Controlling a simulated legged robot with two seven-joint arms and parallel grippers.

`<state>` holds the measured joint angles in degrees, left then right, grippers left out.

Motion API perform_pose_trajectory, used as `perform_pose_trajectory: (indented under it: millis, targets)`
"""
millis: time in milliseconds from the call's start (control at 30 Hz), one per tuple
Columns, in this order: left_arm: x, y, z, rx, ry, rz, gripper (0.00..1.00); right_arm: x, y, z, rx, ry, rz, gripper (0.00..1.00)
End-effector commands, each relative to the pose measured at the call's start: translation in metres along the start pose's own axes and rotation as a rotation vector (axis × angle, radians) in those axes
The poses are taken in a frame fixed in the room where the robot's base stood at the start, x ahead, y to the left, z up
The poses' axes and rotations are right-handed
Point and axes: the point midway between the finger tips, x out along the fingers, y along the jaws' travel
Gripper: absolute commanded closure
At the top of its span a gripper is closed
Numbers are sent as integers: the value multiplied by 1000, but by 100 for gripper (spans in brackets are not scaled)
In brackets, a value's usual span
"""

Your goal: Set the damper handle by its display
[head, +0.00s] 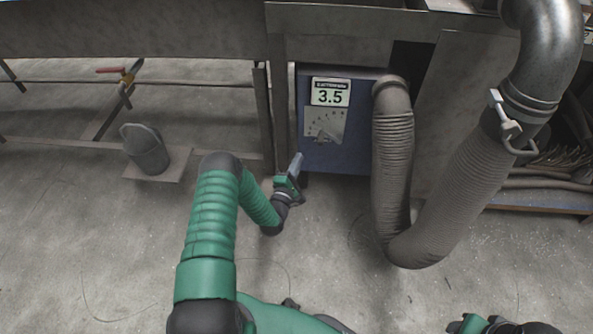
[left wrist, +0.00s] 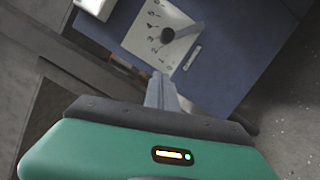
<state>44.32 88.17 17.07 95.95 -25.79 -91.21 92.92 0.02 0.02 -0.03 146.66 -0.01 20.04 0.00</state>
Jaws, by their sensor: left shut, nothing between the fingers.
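A blue box (head: 340,157) stands under the bench. Its display (head: 330,93) reads 3.5. Below the display is a pale scale plate with numbers (head: 335,122) and a dark damper handle (head: 323,139). My left gripper (head: 297,163) is shut and empty, low by the box's left edge, below the handle. In the left wrist view its fingertips (left wrist: 158,82) point toward the plate, apart from the handle. My right gripper's fingers are not visible.
A ribbed hose (head: 392,165) loops down from the box's right side and up to a metal duct (head: 548,50) with a clamp (head: 507,122). A bench leg (head: 266,120) stands left of the box. The floor (head: 330,235) in front is mostly clear.

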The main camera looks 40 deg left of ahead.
Motion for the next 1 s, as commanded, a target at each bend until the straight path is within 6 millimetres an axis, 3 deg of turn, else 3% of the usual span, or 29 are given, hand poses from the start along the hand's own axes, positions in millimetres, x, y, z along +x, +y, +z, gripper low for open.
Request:
perform_pose_trajectory:
  millis: [33,233,333,500,867,1000]
  targets:
    - [11,-5,-3,2,-2,4,100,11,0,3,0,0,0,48]
    - [52,-5,0,0,-2,2,100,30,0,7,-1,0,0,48]
    - [54,-4,20,-1,-2,0,100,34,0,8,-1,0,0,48]
    - [58,-1,36,1,-1,0,100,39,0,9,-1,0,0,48]
    - [58,0,39,0,1,0,100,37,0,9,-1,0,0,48]
    - [61,8,51,-1,0,-1,100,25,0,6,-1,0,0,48]
